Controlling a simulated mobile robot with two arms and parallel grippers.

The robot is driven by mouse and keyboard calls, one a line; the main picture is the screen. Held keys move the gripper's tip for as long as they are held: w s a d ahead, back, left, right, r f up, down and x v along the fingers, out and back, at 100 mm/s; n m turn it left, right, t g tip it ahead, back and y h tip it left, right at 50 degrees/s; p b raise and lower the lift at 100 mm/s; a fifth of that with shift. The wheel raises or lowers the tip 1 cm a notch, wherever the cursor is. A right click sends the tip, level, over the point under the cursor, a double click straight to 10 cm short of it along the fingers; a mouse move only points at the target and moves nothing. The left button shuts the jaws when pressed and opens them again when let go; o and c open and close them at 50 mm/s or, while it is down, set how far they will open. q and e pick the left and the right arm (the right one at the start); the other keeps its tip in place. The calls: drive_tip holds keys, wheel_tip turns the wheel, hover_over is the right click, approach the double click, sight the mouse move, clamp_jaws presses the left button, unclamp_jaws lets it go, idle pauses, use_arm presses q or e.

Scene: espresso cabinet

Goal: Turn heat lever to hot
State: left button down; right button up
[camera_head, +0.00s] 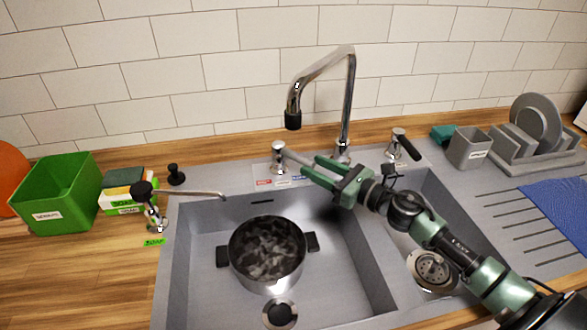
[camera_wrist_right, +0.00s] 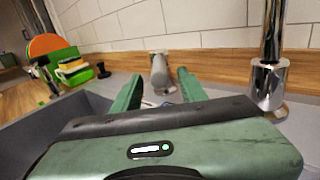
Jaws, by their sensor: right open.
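The heat lever (camera_head: 280,150) is a chrome handle on a round base, left of the tall chrome faucet (camera_head: 347,100). A plate with red and blue labels (camera_head: 277,182) lies at its base. My right gripper (camera_head: 309,165) is open just right of the lever, its fingers pointing left toward it. In the right wrist view the lever (camera_wrist_right: 159,72) appears between the two green fingers (camera_wrist_right: 157,90), beyond their tips; I cannot tell if they touch. The lever's handle leans toward the gripper. My left gripper is not in view.
A pot (camera_head: 268,252) with dark contents sits in the left basin. A second black-handled chrome lever (camera_head: 400,146) stands right of the faucet. A green bin (camera_head: 58,195), sponges (camera_head: 122,190) and a soap dispenser (camera_head: 153,205) are left; a grey cup (camera_head: 468,148) and dish rack (camera_head: 530,150) are right.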

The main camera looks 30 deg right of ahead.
sight(293, 156)
drive_tip(key=shift+w+a+r, duration=0.15)
drive_tip(key=shift+w, duration=0.15)
drive_tip(key=p+x, duration=0.2)
drive_tip(key=x, duration=0.4)
drive_tip(key=shift+w+a, duration=0.3)
drive_tip(key=shift+w, duration=0.15)
drive_tip(key=shift+c, duration=0.3)
clamp_jaws()
idle(0.5)
